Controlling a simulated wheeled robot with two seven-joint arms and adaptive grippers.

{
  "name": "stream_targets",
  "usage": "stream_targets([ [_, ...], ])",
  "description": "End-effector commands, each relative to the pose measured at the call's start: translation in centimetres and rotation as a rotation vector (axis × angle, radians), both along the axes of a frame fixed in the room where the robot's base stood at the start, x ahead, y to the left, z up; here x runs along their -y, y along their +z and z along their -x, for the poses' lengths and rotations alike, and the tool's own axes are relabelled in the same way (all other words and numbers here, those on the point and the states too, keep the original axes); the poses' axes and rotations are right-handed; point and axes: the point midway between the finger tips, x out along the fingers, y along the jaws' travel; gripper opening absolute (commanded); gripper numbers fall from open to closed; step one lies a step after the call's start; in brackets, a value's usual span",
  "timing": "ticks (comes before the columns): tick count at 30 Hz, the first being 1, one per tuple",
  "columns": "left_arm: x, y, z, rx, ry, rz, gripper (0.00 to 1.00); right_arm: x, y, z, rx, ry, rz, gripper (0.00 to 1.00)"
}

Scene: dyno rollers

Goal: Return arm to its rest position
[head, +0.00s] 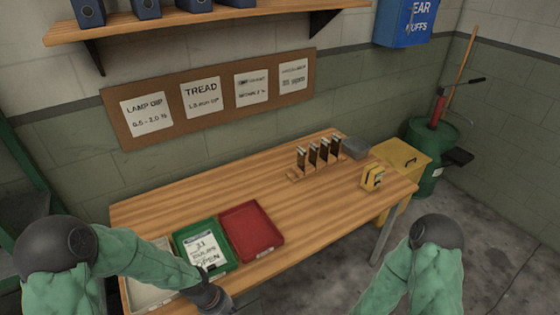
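My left arm (150,258) comes in from the left, in a green sleeve with a dark elbow cap. It reaches over the front left of the wooden table, and its dark wrist end (214,297) is by the green tray's front edge, at the bottom of the picture. I cannot make out the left gripper's fingers there. My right arm (430,275) is bent at the lower right, in front of the table's right end. Its forearm runs down out of the picture, and the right gripper is not in view.
A yellow bin (400,160) and green drum (432,155) stand right.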

Motion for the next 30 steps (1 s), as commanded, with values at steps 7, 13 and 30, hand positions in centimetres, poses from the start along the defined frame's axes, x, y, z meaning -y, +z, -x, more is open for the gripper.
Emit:
stream_targets([
  [7,3.2,-5.9,3.2,0.022,-0.048,0.071,0.44,0.0,0.0,0.0,0.000,0.000,0.000,0.44],
  [13,4.7,-9.6,5.9,0.050,-0.077,0.080,0.44,0.0,0.0,0.0,0.000,0.000,0.000,0.44],
  [30,5.1,-11.6,7.8,0.068,-0.095,0.066,0.44,0.0,0.0,0.0,0.000,0.000,0.000,0.44],
])
